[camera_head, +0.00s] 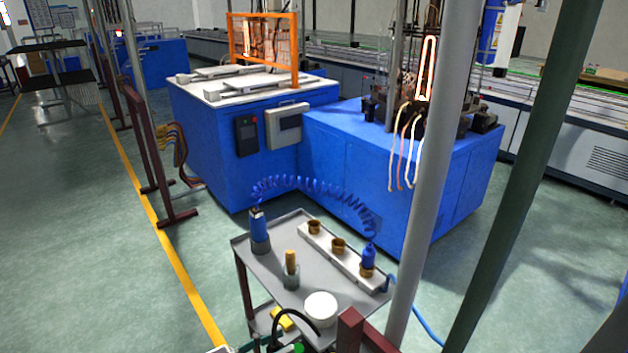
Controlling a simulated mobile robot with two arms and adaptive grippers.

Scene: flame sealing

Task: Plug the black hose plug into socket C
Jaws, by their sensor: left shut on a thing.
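A white strip (326,252) on the grey cart holds three brass sockets in a row: a far one (314,227), a middle one (338,245) and a near one (367,269). A blue plug (369,253) stands in the near socket; the other two look empty. I cannot read which socket is C. A black hose (296,313) arcs up at the bottom edge, in front of the cart. My left gripper (268,346) is largely cut off there, shut at one end of the hose; the plug itself is barely visible. My right gripper is not in view.
The cart top (290,223) also carries a blue torch (259,232), a tan-handled tool in a grey cup (291,270) and a white bowl (321,308). A blue coiled hose (318,185) spans behind the strip. A grey post (432,170) stands right of the cart.

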